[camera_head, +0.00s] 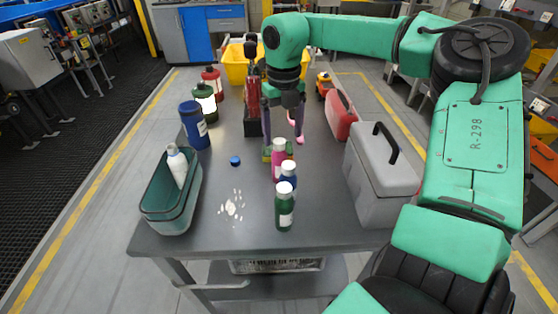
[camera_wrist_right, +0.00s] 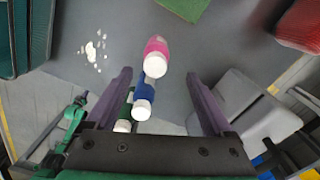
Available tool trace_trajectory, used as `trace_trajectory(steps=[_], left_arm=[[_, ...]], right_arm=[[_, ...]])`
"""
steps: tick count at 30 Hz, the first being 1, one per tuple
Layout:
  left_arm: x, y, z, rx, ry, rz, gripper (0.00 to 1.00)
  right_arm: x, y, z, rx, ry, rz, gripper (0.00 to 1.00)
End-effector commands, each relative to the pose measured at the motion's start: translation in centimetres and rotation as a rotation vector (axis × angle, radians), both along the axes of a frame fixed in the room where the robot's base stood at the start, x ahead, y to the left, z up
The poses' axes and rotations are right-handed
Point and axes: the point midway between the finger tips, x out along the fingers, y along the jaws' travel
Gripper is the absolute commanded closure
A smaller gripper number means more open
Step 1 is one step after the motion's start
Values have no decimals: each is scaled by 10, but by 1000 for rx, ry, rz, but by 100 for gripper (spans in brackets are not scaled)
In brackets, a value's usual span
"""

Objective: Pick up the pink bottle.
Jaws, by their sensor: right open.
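The pink bottle (camera_head: 279,152) stands on the grey table, in a line with a blue bottle (camera_head: 288,172) and a dark green bottle (camera_head: 284,208) nearer to me. My right gripper (camera_head: 282,143) is open, pointing down over the table at the pink bottle. In the wrist view, the pink bottle (camera_wrist_right: 157,47) with its white cap lies between the lines of the two purple fingers (camera_wrist_right: 158,76), around their tips, not gripped. The blue bottle (camera_wrist_right: 144,92) also shows between the fingers, and the green bottle (camera_wrist_right: 124,112) is close to the left finger. My left gripper is not in view.
A grey toolbox (camera_head: 378,178) and a red case (camera_head: 341,115) stand on the right. A green bin (camera_head: 168,213) holding a white bottle, a dark blue container (camera_head: 194,127) and lanterns line the left. White pills (camera_head: 231,207) and a blue cap (camera_head: 235,160) lie mid-table.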

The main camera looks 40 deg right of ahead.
Motion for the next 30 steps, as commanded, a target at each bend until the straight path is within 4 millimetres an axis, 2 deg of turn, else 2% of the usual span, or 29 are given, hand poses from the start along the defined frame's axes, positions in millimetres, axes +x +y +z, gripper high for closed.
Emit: trace_trajectory(steps=[4, 9, 12, 18, 20, 21, 25, 30], left_arm=[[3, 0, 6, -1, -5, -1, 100], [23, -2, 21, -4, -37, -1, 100], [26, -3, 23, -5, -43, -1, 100], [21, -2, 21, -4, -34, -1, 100], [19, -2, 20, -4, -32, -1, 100], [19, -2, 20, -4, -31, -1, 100], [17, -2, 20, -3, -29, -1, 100], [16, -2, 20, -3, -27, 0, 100]], right_arm=[[0, 1, -18, 0, 2, 1, 14], [0, 5, -49, 3, 4, -1, 14], [1, 5, -62, 1, 1, -1, 14], [1, 4, -66, 0, -2, -1, 14], [1, 4, -66, 0, -2, -1, 33], [1, 4, -66, 0, -2, -1, 48], [1, 4, -65, 0, -2, -1, 98], [1, 4, -65, 0, -2, -1, 100]])
